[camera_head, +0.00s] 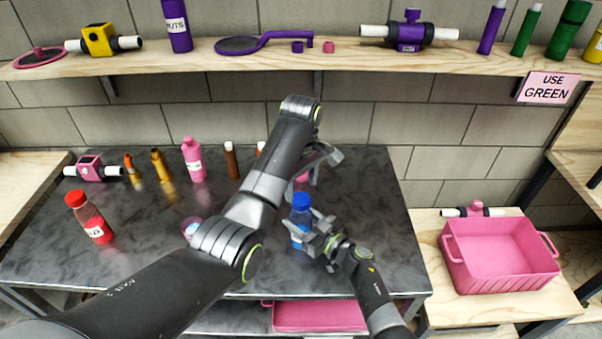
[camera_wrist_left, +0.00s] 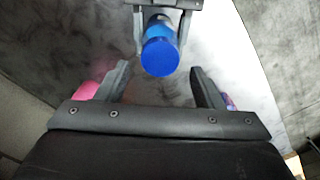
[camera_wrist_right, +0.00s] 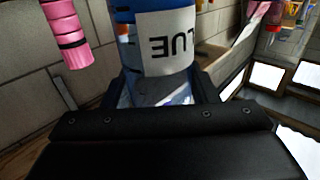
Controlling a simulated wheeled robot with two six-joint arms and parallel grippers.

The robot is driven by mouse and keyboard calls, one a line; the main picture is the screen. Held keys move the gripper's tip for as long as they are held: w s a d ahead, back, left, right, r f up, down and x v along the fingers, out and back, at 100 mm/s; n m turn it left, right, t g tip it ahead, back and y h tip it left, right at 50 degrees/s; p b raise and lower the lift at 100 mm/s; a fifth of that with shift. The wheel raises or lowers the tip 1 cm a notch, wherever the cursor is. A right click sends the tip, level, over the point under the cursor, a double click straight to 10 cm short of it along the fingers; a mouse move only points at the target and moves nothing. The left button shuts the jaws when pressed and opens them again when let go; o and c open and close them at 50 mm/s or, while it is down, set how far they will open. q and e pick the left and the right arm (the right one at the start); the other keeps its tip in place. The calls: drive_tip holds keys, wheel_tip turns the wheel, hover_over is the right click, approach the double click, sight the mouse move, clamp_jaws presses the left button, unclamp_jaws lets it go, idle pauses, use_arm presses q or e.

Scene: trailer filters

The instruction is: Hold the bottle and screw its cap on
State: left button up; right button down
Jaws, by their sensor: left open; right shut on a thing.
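The blue bottle (camera_head: 297,230) stands upright on the dark table, with its blue cap (camera_head: 301,201) seated on or at its top; I cannot tell whether it is threaded. My left gripper (camera_head: 318,165) is open and empty above and behind the bottle. In the left wrist view the blue cap (camera_wrist_left: 160,57) lies just beyond its open fingers (camera_wrist_left: 160,85).
A red bottle (camera_head: 90,218), a pink bottle (camera_head: 193,160), a brown bottle (camera_head: 231,160) and gold items (camera_head: 160,170) stand on the table's left and back. A pink crate (camera_head: 500,258) sits on the right bench. A shelf (camera_head: 330,59) runs across the wall.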

sight(301, 198)
use_arm(q)
drive_tip(key=shift+f, duration=2.2)
drive_tip(key=c, duration=1)
drive_tip(key=m, duration=1)
drive_tip(key=shift+m, duration=0.4)
drive_tip(key=m, duration=0.4)
drive_tip(key=shift+m, duration=0.3)
drive_tip(key=m, duration=0.5)
drive_tip(key=shift+m, duration=0.4)
drive_tip(key=o, duration=1.2)
drive_tip(key=shift+c, duration=0.2)
